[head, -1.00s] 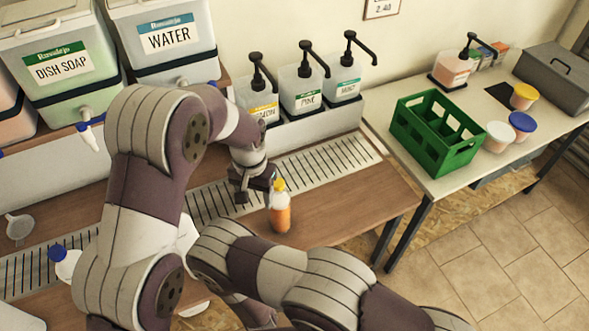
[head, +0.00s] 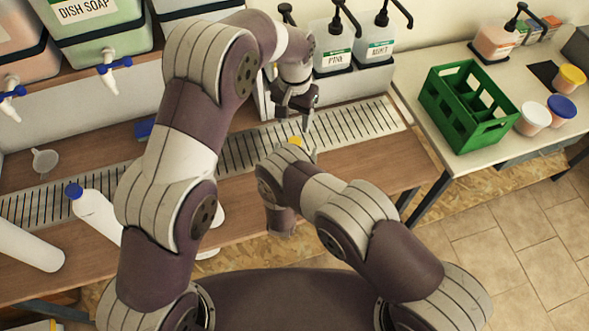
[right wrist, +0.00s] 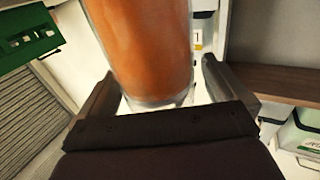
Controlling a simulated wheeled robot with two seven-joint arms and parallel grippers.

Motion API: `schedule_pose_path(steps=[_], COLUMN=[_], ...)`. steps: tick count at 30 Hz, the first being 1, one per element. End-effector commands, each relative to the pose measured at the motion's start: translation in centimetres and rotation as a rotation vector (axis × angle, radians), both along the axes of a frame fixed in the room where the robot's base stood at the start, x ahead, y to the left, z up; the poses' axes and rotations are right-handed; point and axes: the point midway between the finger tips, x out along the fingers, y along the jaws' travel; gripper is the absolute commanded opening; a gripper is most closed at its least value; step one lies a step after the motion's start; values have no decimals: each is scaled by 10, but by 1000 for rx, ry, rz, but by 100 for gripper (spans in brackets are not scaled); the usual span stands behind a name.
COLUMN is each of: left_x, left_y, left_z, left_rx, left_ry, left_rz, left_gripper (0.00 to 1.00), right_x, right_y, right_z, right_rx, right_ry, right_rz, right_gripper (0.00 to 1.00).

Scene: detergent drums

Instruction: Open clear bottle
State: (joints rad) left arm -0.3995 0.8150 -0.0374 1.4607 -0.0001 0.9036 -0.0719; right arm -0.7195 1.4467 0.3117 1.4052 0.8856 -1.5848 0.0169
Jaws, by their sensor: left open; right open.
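The clear bottle holds orange liquid, and its yellow cap (head: 295,141) shows in the head view just above my right arm. That arm hides the rest of it there. In the right wrist view the orange bottle body (right wrist: 150,45) stands large between the two fingers of my right gripper (right wrist: 158,82). The right gripper is open around the bottle; contact cannot be told. The right gripper is hidden in the head view. My left gripper (head: 296,108) is open and empty over the slotted drip tray, a little beyond the yellow cap and apart from it.
Pump dispensers (head: 333,45) stand behind the drip tray (head: 350,122). White bottles, one with a blue cap (head: 73,190), and a small strainer (head: 45,160) are at left. A green crate (head: 468,105) and lidded tubs (head: 533,118) stand on the right table.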

Motion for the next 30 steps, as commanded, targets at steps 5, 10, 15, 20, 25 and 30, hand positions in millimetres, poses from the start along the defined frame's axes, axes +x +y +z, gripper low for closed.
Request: schedule_pose_path(steps=[5, 10, 15, 20, 25, 30], left_x=[0, 0, 0, 0, 0, 0], left_y=[0, 0, 0, 0, 0, 0], left_z=[0, 0, 0, 0, 0, 0], left_rx=[0, 0, 0, 0, 0, 0], left_ry=[0, 0, 0, 0, 0, -1], left_rz=[0, 0, 0, -5, -253, -902], left_gripper=[57, 57, 57, 57, 57, 57], right_x=[9, 9, 9, 8, 8, 8], right_y=[-1, -1, -1, -1, -1, -1], right_z=[1, 0, 0, 0, 0, 0], right_rx=[1, 0, 0, 0, 0, 0], right_ry=[-1, -1, 0, 0, 0, 0], right_rz=[0, 0, 1, 1, 0, 0], right_gripper=[99, 99, 50, 0, 0, 0])
